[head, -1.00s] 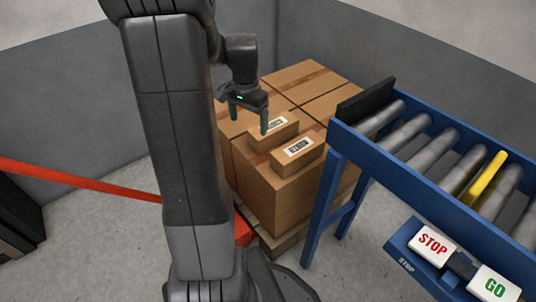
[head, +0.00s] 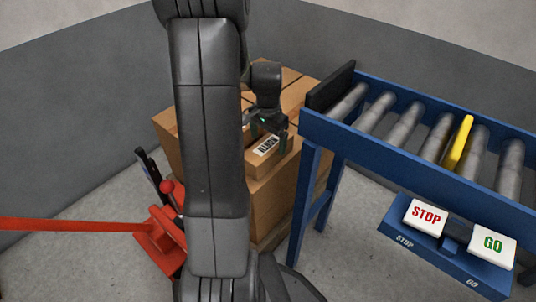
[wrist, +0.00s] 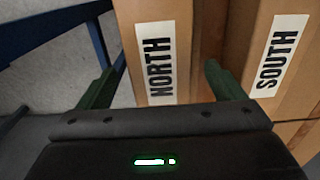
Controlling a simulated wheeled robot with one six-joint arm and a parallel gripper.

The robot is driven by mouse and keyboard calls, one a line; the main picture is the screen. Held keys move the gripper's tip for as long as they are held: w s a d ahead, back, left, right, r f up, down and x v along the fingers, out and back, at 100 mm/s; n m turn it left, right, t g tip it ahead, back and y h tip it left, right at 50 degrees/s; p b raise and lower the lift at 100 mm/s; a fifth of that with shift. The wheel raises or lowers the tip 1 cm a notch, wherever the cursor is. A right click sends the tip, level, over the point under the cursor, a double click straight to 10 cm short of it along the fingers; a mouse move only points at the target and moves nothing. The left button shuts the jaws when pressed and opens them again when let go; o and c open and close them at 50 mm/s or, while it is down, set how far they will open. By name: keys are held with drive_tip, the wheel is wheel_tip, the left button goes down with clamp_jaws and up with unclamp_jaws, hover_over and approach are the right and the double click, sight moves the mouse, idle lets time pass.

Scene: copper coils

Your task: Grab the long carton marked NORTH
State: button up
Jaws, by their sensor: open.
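The long brown carton marked NORTH (wrist: 158,70) lies between my two green fingers in the wrist view, with a small gap on either side. In the head view the front small carton (head: 274,165) lies on the stacked boxes, with its label partly behind a finger. My gripper (head: 268,133) is open over it, fingers pointing down. In the wrist view my gripper (wrist: 158,86) holds nothing. The carton marked SOUTH (wrist: 277,55) lies to the right, just beyond the right finger. In the head view it is mostly hidden by my arm and gripper.
Large boxes (head: 276,208) stand under the small cartons. A blue roller conveyor (head: 335,128) with STOP (head: 426,216) and GO (head: 493,243) buttons is close on the right.

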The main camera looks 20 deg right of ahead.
sight(268, 144)
wheel_tip(268, 144, down, 5)
drive_tip(key=shift+r+b, duration=0.1)
drive_tip(key=shift+b, duration=0.95)
drive_tip(key=shift+r, duration=0.1)
drive_tip(key=c, duration=1.3)
drive_tip(key=shift+r, duration=0.1)
